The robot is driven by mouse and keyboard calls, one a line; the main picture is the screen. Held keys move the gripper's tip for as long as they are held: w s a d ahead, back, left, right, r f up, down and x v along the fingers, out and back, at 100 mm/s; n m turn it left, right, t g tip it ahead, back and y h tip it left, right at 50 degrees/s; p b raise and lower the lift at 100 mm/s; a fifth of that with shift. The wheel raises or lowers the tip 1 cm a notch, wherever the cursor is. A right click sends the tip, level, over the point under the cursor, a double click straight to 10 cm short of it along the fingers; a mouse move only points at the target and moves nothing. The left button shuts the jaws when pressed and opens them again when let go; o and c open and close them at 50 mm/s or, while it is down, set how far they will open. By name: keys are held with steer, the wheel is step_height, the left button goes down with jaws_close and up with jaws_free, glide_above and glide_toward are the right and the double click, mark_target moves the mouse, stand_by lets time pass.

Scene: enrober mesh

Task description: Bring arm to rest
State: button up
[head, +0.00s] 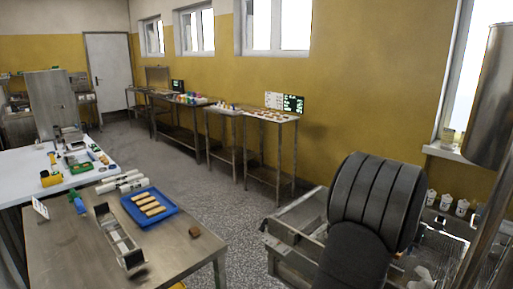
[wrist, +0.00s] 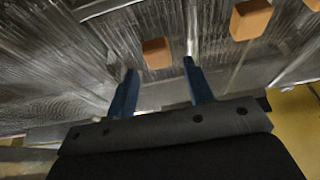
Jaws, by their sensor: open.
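In the wrist view my gripper (wrist: 159,66) has its two blue fingers apart, with nothing held between them. A brown-orange block (wrist: 156,53) lies on a scratched metal surface (wrist: 60,70) beyond the fingertips, in line with the gap; I cannot tell how far below it is. A second block (wrist: 250,18) is up and to the right, and part of a third shows at the top right corner. My gripper cannot be made out in the head view.
In the head view a steel table (head: 70,250) holds a blue tray (head: 172,213) with several tan bars, a metal channel (head: 118,238) and a small brown block (head: 194,232). A white table stands behind it. Steel benches (head: 272,117) line the yellow wall. Grey floor between is clear.

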step_height(320, 180, up, 2)
steer(key=shift+r, duration=0.15)
steer(key=s+d+r, duration=0.4)
steer(key=s+r, duration=0.3)
steer(key=s, duration=0.4)
steer(key=w+a+f, duration=0.3)
steer(key=w+a, duration=1.1)
steer(key=a, duration=0.4)
steer(key=w+a+f, duration=0.1)
steer(key=w+a, duration=0.3)
steer(key=a, duration=0.8)
steer(key=w+a+f, duration=0.2)
steer(key=w+a, duration=0.3)
steer(key=a, duration=0.8)
steer(key=shift+a+f+m, duration=0.2)
steer(key=shift+m, duration=0.1)
